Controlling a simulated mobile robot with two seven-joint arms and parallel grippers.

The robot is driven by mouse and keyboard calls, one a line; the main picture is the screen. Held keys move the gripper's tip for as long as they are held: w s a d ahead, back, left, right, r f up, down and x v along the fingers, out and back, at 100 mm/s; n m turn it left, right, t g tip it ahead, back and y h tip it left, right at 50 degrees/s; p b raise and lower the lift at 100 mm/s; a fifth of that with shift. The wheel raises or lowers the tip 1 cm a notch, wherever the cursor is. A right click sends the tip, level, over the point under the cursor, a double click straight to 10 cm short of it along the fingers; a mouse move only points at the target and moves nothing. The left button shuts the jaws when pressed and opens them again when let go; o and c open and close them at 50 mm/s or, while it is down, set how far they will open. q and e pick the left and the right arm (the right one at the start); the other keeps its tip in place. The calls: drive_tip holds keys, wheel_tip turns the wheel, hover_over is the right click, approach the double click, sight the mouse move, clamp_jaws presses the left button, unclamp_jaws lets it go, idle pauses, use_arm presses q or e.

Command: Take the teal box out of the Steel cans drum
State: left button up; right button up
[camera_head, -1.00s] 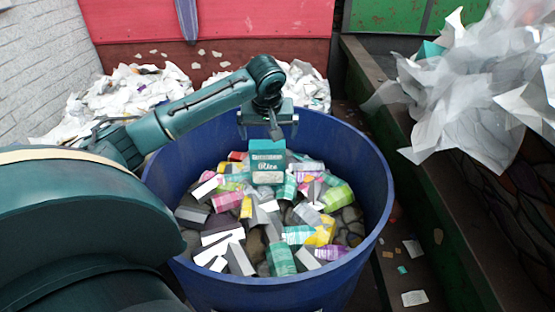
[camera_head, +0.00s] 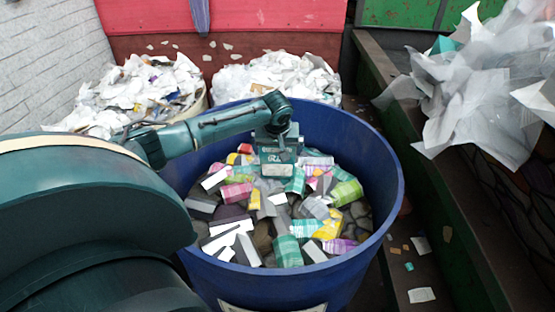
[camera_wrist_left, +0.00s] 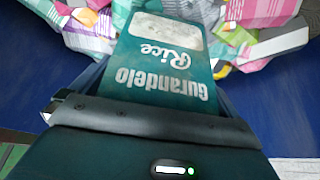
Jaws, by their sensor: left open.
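The teal box (camera_head: 277,168) stands among the boxes in the blue drum (camera_head: 394,205), near its far side. My left gripper (camera_head: 277,150) is over the box's upper part from above and hides much of it. In the left wrist view the teal box (camera_wrist_left: 165,60), with its "Gurandelo Rice" print, lies between the two open fingers. I cannot tell whether either finger touches it. The box's lower end is near the other boxes. A pale label on the drum is cut off, so its name cannot be read. My right gripper is not in view.
Several mixed cartons (camera_head: 290,245) fill the drum around the teal box. Two heaps of white paper (camera_head: 280,75) stand behind it. Crumpled clear sheeting (camera_head: 480,90) hangs at the right over a dark green-edged ledge (camera_head: 440,190). Scraps lie on the floor at the right.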

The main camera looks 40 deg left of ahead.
use_arm(q)
drive_tip(key=c, duration=0.7)
